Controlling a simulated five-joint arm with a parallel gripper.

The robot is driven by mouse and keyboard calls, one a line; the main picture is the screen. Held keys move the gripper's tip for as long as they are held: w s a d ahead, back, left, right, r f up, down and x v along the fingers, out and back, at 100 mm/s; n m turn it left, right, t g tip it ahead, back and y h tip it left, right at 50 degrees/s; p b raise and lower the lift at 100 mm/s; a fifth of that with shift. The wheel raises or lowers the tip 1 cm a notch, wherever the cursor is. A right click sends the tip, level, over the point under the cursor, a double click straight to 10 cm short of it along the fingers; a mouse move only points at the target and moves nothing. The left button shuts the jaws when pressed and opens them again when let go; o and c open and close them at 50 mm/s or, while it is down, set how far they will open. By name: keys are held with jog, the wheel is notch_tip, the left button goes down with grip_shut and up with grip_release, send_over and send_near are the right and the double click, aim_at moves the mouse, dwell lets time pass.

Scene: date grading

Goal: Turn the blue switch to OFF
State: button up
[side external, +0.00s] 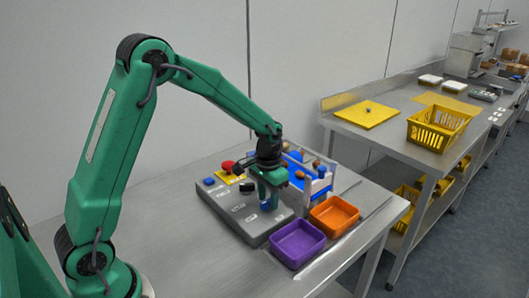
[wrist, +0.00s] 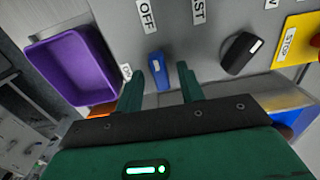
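The blue switch (wrist: 157,75) is a narrow raised knob on the grey control panel (wrist: 190,45). The white mark at its upper end in the wrist view points roughly toward the OFF label (wrist: 147,15). A second label (wrist: 126,72), partly hidden, lies to its left. My gripper (wrist: 161,72) is open, with one green finger on each side of the switch and a gap to both. In the side external view my gripper (side external: 268,198) points down over the panel (side external: 225,210), and the blue switch (side external: 265,205) shows low between the fingers.
A black knob (wrist: 241,53) and a yellow STOP plate (wrist: 290,40) are to the right in the wrist view. A purple bin (side external: 297,243) and an orange bin (side external: 334,215) stand beside the panel. A red button (side external: 227,165) is at its far end.

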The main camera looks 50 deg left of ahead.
aim_at(266, 201)
jog(key=shift+r, duration=3.85)
jog(key=shift+r, duration=0.15)
jog(key=s+d+r+t, duration=0.1)
jog(key=s+r, duration=0.4)
jog(key=s, duration=0.6)
jog(key=s+d+r+t, duration=0.1)
jog(key=s+r+t, duration=0.3)
jog(key=s, duration=0.7)
jog(key=shift+d+r+t, duration=0.25)
jog(key=shift+r+t, duration=0.05)
jog(key=shift+r, duration=0.45)
